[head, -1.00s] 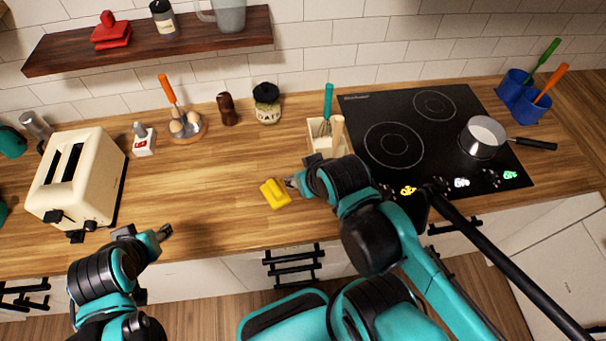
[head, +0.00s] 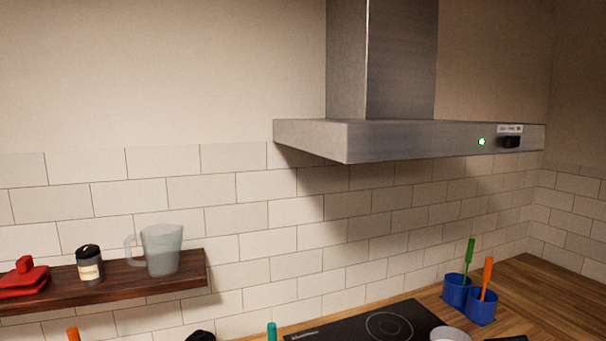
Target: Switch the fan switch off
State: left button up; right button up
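The range hood (head: 400,138) is a grey metal canopy with a chimney, high on the wall above the cooktop. On the right part of its front face is a black fan switch (head: 510,142) under a small label. A small light (head: 481,142) glows white-green to the left of the switch. The switch is too small to tell its position. Neither of my grippers shows in the head view now.
The black cooktop (head: 370,325) lies below the hood, with part of a pot (head: 451,334) at the bottom edge. Blue holders (head: 469,298) with green and orange utensils stand to its right. A wooden shelf (head: 120,283) holds a jug (head: 161,250) at left. The space before the hood is clear.

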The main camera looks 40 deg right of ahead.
aim_at(513, 141)
jog(key=k+l+z, duration=0.25)
jog(key=k+l, duration=0.2)
jog(key=l, duration=0.2)
jog(key=z, duration=1.75)
